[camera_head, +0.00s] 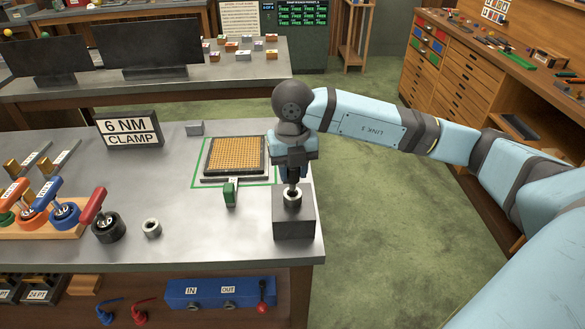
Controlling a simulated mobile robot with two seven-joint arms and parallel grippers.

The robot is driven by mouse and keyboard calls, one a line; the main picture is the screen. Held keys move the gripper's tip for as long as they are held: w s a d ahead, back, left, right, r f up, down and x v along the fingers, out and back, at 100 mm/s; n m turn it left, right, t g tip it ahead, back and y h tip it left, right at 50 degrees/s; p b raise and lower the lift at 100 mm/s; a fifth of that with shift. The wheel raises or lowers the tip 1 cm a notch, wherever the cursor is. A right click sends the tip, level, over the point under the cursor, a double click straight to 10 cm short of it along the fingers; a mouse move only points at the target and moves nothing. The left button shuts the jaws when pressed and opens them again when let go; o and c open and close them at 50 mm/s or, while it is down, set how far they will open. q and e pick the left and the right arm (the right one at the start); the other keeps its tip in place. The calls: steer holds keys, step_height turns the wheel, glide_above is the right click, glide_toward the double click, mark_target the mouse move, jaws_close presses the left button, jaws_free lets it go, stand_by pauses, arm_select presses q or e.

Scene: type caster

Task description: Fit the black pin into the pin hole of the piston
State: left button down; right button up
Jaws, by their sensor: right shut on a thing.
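My right gripper (294,178) comes in from the right and points straight down over a dark grey block (294,222) at the bench's front right corner. A silvery round piece (292,199) sits at the block's top; I cannot tell for sure whether it is the piston. The gripper is shut on a dark thing, likely the black pin, directly above that round piece. The fingers hide most of it, and I cannot tell whether it touches or enters a hole. My left gripper is not in view.
On the grey bench (185,230) are a gold-gridded tray (236,156), a small green-ended tool (229,193), a loose metal ring (151,228) and a "6 NM CLAMP" sign (128,130). Coloured-handled tools stand in a wooden rack (40,232). The bench ends just right of the block.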

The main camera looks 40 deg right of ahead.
mark_target(292, 182)
steer(key=shift+f, duration=0.2)
steer(key=shift+f+b, duration=0.3)
steer(key=shift+b, duration=0.1)
steer(key=shift+f+b, duration=0.65)
steer(key=shift+f, duration=0.2)
steer(key=shift+f+b, duration=0.5)
steer(key=shift+f, duration=0.15)
steer(key=o, duration=1)
